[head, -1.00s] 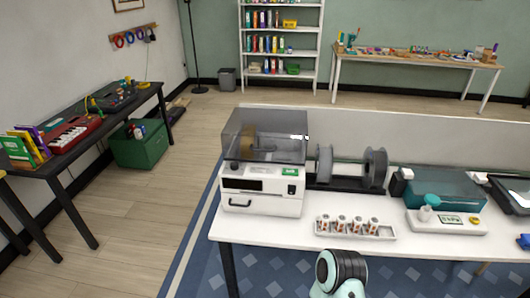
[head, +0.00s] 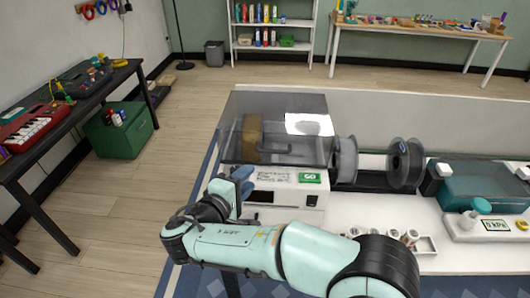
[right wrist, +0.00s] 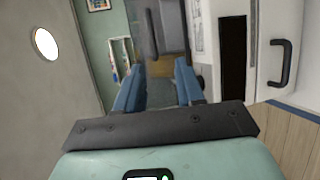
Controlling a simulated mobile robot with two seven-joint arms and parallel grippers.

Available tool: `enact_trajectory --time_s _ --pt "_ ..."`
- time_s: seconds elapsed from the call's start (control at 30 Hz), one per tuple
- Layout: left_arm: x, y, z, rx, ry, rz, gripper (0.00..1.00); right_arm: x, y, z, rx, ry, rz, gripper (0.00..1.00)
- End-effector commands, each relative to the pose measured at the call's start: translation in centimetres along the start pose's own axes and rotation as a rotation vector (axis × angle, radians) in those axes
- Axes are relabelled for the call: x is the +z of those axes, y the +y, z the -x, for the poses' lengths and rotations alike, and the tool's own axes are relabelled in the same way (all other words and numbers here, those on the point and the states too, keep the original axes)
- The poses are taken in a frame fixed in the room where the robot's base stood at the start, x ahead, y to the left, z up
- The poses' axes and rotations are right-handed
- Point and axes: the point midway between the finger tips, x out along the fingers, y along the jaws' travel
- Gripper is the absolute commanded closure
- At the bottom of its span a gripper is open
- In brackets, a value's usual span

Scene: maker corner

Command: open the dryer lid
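The dryer is a white box (head: 289,197) with a smoky see-through lid (head: 290,112) on top, at the front left of the white table. The lid is down, and a tan spool shows inside it. A dark handle (head: 272,147) sits on the lid's front. My right gripper (head: 237,184) is in front of the dryer, just below and left of the handle. In the right wrist view its blue fingers (right wrist: 158,67) are apart with nothing between them. The lid handle (right wrist: 147,32) shows ahead of the fingertips, apart from them. My left gripper is out of view.
Grey spools (head: 404,163) stand right of the dryer. A white tray of small jars (head: 411,237) lies in front, partly behind my right arm. A teal-lidded box (head: 482,187) is further right. Open floor lies to the left.

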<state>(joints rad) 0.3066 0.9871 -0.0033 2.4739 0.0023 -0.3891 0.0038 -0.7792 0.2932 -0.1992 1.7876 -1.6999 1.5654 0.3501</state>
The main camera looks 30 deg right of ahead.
Motion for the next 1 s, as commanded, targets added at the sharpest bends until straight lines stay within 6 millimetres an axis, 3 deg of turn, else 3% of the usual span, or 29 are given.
enact_trajectory --time_s 0.1,0.23,0.7,1.0 --pt "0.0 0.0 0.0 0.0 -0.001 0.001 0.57 0.4 1.1 -0.1 0.031 -0.011 -0.021 0.62" --pt "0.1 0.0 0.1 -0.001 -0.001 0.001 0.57 0.4 1.2 -1.8 0.03 -0.013 -0.02 0.62" --pt "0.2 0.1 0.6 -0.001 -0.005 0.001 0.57 0.5 1.3 -11.1 0.027 -0.012 -0.016 0.62" --pt "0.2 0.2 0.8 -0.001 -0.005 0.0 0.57 0.4 1.3 -13.1 0.027 -0.008 -0.016 0.62"
